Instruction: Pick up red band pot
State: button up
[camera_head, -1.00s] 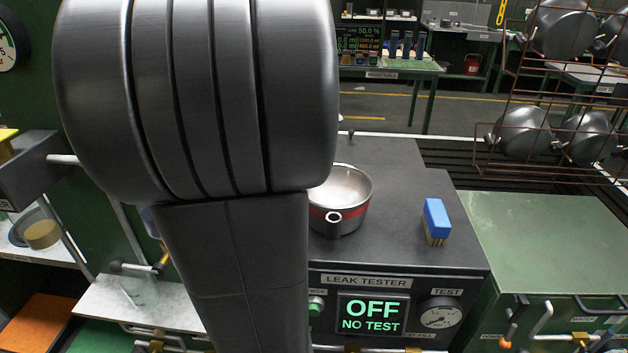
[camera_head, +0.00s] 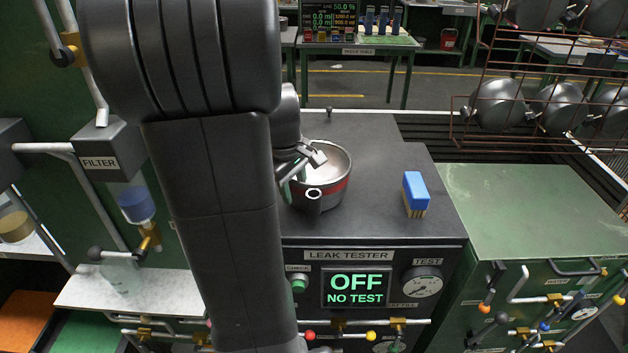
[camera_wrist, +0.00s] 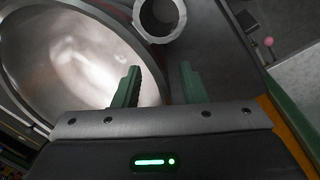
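The red band pot (camera_head: 334,190) stands upright on the black top of the leak tester. It is a steel pot with a red stripe and a ring-shaped handle on its front. My gripper (camera_head: 294,172) is at the pot's left rim in the head view, partly hidden behind my arm. In the wrist view my gripper (camera_wrist: 158,84) has two green fingers spread apart, with nothing clearly held between them. The pot's bright inside (camera_wrist: 70,60) fills the left, and its ring handle (camera_wrist: 160,15) lies just beyond the fingers. Whether a finger touches the rim is unclear.
A blue brush (camera_head: 415,192) stands right of the pot on the leak tester (camera_head: 370,225). A green cabinet (camera_head: 530,210) is at the right, and a wire rack with pots (camera_head: 500,103) behind it. A filter unit (camera_head: 100,160) is at the left.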

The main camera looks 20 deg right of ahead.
grip_shut()
jog(key=shift+r, duration=0.1)
dwell(1.3)
